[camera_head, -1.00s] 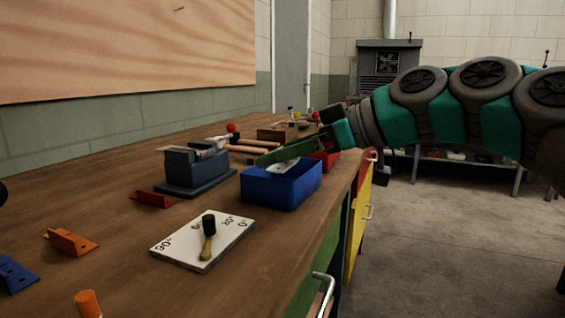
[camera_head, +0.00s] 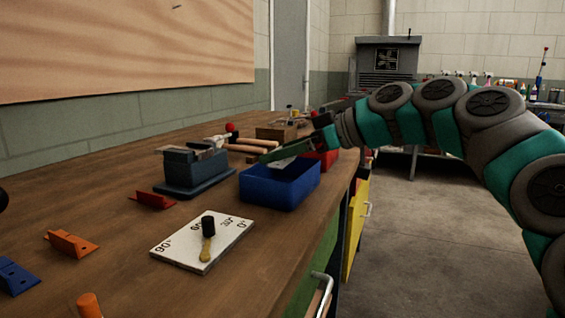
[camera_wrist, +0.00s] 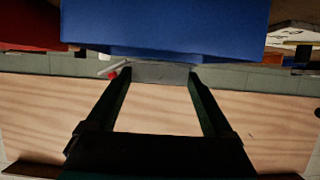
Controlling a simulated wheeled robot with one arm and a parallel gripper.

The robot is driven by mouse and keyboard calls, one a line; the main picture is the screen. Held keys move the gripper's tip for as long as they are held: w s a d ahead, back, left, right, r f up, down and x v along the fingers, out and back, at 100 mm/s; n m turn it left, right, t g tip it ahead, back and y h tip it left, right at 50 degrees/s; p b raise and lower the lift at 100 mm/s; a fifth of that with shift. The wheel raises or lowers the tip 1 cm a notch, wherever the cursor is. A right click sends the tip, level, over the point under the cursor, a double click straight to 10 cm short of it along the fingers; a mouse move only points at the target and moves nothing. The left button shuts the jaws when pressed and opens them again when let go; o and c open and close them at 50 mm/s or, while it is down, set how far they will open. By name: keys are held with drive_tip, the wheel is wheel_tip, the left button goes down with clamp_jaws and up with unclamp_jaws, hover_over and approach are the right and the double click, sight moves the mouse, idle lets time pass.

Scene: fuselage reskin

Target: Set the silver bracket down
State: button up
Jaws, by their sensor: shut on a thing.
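My gripper (camera_head: 274,156) reaches in from the right over the blue bin (camera_head: 282,190), its jaws shut on the silver bracket (camera_head: 284,162). The bracket is a pale grey piece at the bin's open top. I cannot tell whether it touches the bin. In the wrist view the gripper's two dark fingers (camera_wrist: 160,76) stand on either side of the bracket's grey face (camera_wrist: 160,73). The blue bin (camera_wrist: 170,28) fills the top of that view, just beyond the fingertips. The bin's inside is mostly hidden.
A red bin (camera_head: 322,160) stands just behind the blue one. A dark vise (camera_head: 190,170) is to the left. A white angle board (camera_head: 195,245) lies in front, with red (camera_head: 153,201), orange (camera_head: 72,243) and blue (camera_head: 17,275) brackets further left. Bare bench lies between them.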

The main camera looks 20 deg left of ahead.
sight(283, 162)
drive_tip(key=shift+f, duration=1.15)
drive_tip(key=shift+f+b, duration=0.4)
drive_tip(key=shift+f, duration=0.2)
drive_tip(key=o, duration=1.1)
